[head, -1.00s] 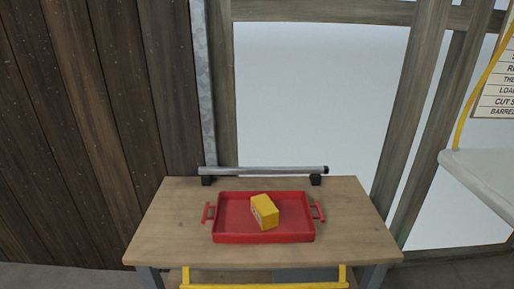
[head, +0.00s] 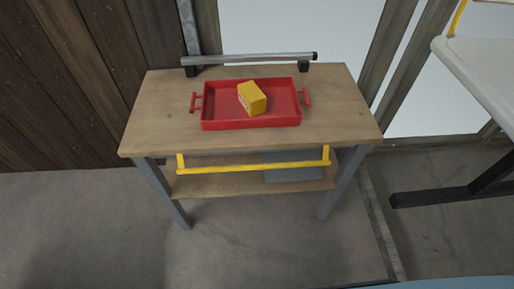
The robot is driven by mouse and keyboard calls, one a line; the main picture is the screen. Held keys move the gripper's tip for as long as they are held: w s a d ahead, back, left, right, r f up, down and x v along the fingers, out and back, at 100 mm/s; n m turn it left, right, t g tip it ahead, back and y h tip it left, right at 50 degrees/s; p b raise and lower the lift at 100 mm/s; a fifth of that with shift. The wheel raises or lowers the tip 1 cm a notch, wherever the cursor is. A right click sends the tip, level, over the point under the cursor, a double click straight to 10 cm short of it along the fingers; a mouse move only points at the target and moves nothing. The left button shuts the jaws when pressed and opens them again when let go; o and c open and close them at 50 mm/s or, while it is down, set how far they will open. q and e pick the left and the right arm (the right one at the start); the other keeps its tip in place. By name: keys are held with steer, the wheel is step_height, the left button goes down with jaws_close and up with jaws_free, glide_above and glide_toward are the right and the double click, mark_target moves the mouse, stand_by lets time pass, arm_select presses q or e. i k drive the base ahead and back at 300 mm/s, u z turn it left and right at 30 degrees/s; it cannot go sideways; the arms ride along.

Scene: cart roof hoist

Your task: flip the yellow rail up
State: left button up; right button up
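The yellow rail (head: 253,167) is a thin bar with a short upright arm at each end. It hangs below the front edge of the wooden cart top (head: 160,112), in front of the lower shelf (head: 215,184). Its bar runs level across most of the cart's width. Neither of my grippers is in the head view.
A red tray (head: 220,122) with side handles holds a yellow box (head: 252,98) on the cart. A grey metal bar (head: 245,58) lies along the back edge. A white surface (head: 480,62) stands at right. Concrete floor (head: 265,240) in front is clear.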

mark_target(326, 162)
steer(key=k, duration=1.3)
steer(key=u, duration=0.65)
steer(key=i, duration=1.45)
steer(key=z, duration=0.75)
